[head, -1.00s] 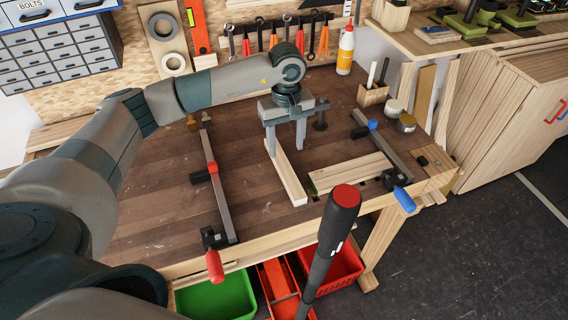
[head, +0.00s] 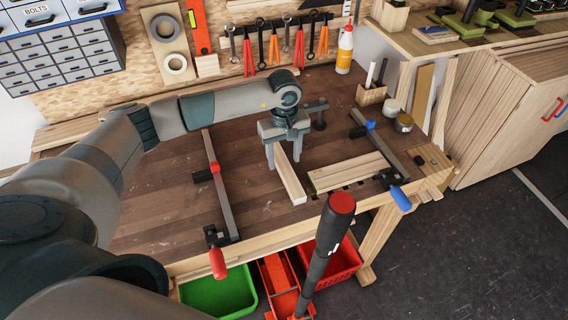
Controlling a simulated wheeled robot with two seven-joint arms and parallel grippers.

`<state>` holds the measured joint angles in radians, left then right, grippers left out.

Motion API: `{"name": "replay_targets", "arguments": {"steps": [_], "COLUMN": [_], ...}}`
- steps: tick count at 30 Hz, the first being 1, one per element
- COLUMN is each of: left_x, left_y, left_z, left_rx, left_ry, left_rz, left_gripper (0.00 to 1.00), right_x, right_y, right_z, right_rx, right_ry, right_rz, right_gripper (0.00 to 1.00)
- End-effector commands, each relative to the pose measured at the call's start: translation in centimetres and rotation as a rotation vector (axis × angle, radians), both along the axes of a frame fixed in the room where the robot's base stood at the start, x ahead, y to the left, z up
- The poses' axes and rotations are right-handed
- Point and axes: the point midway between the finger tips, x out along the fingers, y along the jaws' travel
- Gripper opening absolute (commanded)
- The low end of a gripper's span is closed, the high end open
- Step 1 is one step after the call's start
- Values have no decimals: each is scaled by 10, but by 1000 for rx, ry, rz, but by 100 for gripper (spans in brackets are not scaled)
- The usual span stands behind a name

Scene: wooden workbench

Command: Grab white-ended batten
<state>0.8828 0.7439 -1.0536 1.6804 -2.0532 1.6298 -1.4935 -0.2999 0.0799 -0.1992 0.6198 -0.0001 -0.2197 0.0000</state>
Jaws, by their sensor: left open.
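The white-ended batten (head: 292,184) is a pale wooden strip lying on the bench, its pale end towards the front edge. My left gripper (head: 284,164) points down over its far part. Its two fingers are apart, one on each side of the batten, low near the bench top. I cannot tell whether they touch the wood. The gripper hides the batten's far end. A second, wider pale board (head: 352,171) with a green mark at its left end lies to the right. My right gripper is not in view.
A red-handled clamp (head: 222,190) lies left of the batten and a blue-handled clamp (head: 385,155) right of the board. A dark upright tool (head: 319,115) stands just behind the gripper. Green (head: 222,296) and red (head: 338,262) bins sit below the front edge.

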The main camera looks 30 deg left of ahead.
Motion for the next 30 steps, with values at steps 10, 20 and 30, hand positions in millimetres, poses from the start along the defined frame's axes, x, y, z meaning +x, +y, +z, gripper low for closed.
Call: {"name": "replay_targets", "arguments": {"steps": [10,20,30], "left_x": [0,0,0], "left_y": [0,0,0], "left_z": [-21,-21,-21], "left_rx": [1,1,1], "left_ry": [0,0,-1], "left_rz": [0,0,0], "left_gripper": [52,52,4], "right_x": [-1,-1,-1], "right_y": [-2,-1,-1], "right_z": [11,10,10], "right_rx": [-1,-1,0], "right_ry": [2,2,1], "right_rz": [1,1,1], "right_gripper": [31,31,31]}}
